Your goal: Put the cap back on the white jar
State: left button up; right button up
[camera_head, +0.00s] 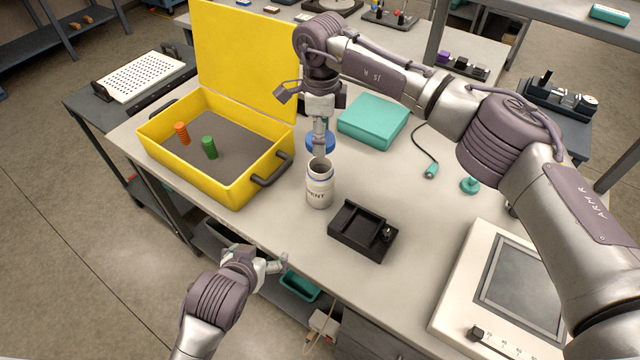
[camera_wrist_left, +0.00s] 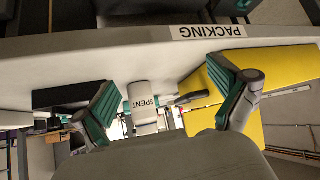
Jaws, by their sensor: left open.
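The white jar (camera_head: 319,187) stands upright on the table, its dark mouth uncovered. Part of its dark lettering shows; in the left wrist view the jar (camera_wrist_left: 143,98) reads "SPENT". A round blue cap (camera_head: 327,146) shows just behind the jar mouth, partly covered by my right gripper (camera_head: 320,152). The right fingers point down in front of the cap, above the jar; whether they grip it is unclear. My left gripper (camera_head: 277,264) is open and empty, low in front of the table edge. In the left wrist view, the jar shows between the open left fingers (camera_wrist_left: 163,80).
An open yellow case (camera_head: 228,190) with an orange and a green piece stands left of the jar. A black holder (camera_head: 346,242) lies right in front of it. A teal box (camera_head: 372,121) and a screen device (camera_head: 470,300) are farther right. A "PACKING" label (camera_wrist_left: 208,32) marks the table edge.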

aim_at(321, 183)
jog(key=shift+w+d, duration=0.1)
jog(key=shift+w, duration=0.1)
pick_arm(q)
jog(key=w+d+r+m+t+h, duration=0.1)
jog(key=w+d+r+t+h, duration=0.2)
jog(key=w+d, duration=0.5)
notch_tip(321, 183, up, 2)
jog(key=shift+w+d+m+t, duration=0.3)
jog(key=shift+w+d+t, duration=0.15)
jog(key=shift+d, duration=0.2)
pick_arm(e)
jog(key=shift+s, duration=0.1)
pick_arm(q)
jog(key=shift+f, duration=0.1)
jog(key=x, duration=1.2)
jog(key=shift+s, duration=0.1)
jog(key=c, duration=1.8)
pick_arm(e)
jog(key=shift+f, duration=2.45)
jog(key=shift+f, duration=0.85)
